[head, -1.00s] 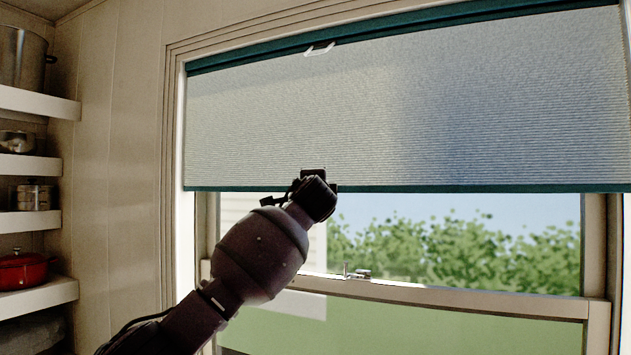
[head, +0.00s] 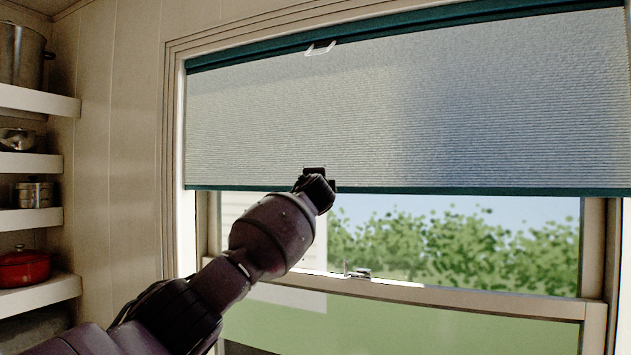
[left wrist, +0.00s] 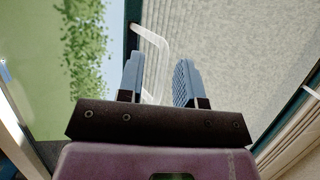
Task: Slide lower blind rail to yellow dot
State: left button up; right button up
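The blind has a pale pleated panel (head: 400,105) between a dark teal upper rail (head: 400,25) and a dark teal lower rail (head: 480,190). The lower rail hangs roughly halfway up the window. My left gripper (head: 318,175) is at the lower rail, left of its middle, and hides part of it. In the left wrist view, the lower rail (left wrist: 132,12) carries a white loop handle (left wrist: 158,45). The handle reaches between the parted fingers of my left gripper (left wrist: 158,75), which look open around it. No yellow dot shows. My right gripper is out of view.
A second white handle (head: 320,48) sits on the upper rail. A window sash with a latch (head: 358,272) lies below the blind. Shelves (head: 35,220) with pots, including a red pot (head: 23,267), stand at the left.

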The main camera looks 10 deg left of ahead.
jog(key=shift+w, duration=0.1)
pick_arm(q)
grip_shut()
dwell(0.3)
notch_tip(320, 180, down, 36)
jog(key=b, duration=1.3)
jog(key=shift+f, duration=0.25)
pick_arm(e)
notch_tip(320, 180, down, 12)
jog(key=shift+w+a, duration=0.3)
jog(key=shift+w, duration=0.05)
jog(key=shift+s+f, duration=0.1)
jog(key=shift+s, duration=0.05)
